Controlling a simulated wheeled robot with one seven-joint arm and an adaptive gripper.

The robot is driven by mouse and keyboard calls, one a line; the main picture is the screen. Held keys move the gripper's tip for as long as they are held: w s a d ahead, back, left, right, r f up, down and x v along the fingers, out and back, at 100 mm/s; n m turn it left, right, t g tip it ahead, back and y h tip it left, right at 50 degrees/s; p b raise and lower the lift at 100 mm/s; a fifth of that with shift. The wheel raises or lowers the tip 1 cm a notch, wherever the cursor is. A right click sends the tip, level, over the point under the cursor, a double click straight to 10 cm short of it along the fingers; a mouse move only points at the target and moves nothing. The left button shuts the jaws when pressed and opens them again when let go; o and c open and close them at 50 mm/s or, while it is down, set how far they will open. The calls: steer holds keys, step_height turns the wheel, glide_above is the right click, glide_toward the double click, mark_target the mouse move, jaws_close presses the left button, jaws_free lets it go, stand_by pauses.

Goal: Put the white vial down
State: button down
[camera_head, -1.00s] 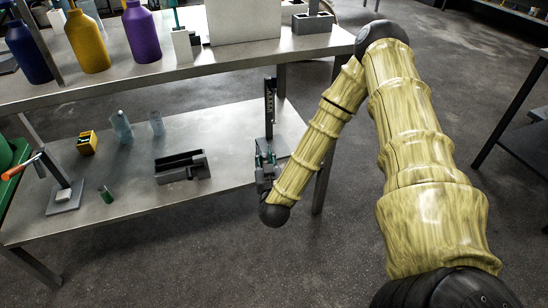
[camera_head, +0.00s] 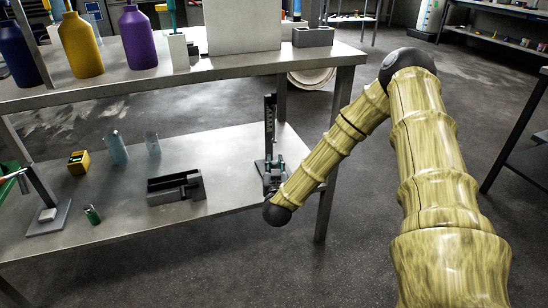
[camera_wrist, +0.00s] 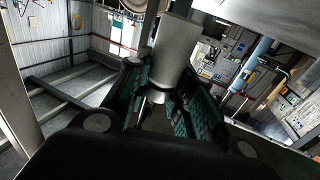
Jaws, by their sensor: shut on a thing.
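My gripper (camera_head: 273,171) is at the right end of the lower metal shelf, in front of a dark upright stand (camera_head: 270,125). In the wrist view its green-padded fingers (camera_wrist: 168,98) are closed around a pale grey-white cylinder, which I take to be the white vial (camera_wrist: 174,50). The vial stands out beyond the fingers and looks tilted in that view. Its lower end is hidden between the pads. In the head view I cannot make out the vial, and I cannot tell whether it touches anything.
Bottles stand on the upper shelf (camera_head: 120,88). Bare shelf lies between the block and my gripper.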

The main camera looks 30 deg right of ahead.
steer(key=b+x, duration=0.1)
steer(key=x, duration=0.5)
steer(key=shift+w+b, duration=0.15)
steer(key=shift+b, duration=0.2)
steer(key=b+x, duration=0.1)
steer(key=x, duration=0.1)
steer(key=b+x, duration=0.1)
steer(key=x, duration=0.1)
steer(key=shift+f, duration=0.4)
steer(key=shift+f+b, duration=0.3)
steer(key=shift+f, duration=0.05)
steer(key=shift+f, duration=0.55)
